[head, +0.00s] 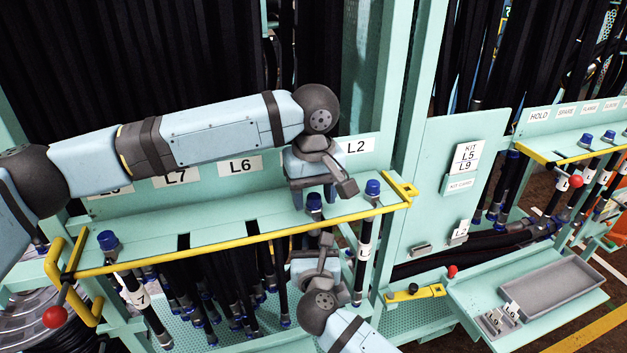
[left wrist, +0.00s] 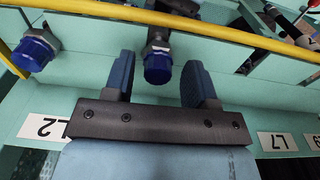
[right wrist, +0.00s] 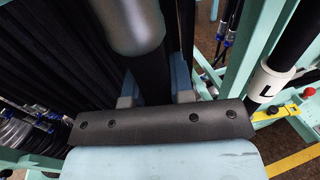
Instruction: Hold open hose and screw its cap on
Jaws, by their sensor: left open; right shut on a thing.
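A blue cap (head: 314,204) sits on the upper end of a hose at the yellow-edged shelf, below the L6 and L2 labels. My left gripper (head: 313,195) is above the shelf with its fingers open, one on each side of this cap. In the left wrist view the cap (left wrist: 158,68) shows between the fingers with a gap on both sides. My right gripper (head: 325,242) is below the shelf, shut on the black hose (right wrist: 152,75) under its grey metal fitting (right wrist: 130,25). How tightly the cap sits cannot be seen.
Capped hoses stand close by on the right (head: 373,188) and at the far left (head: 108,241). The yellow rail (head: 240,238) runs along the shelf's front edge. A grey tray (head: 552,290) lies on a lower shelf at the right.

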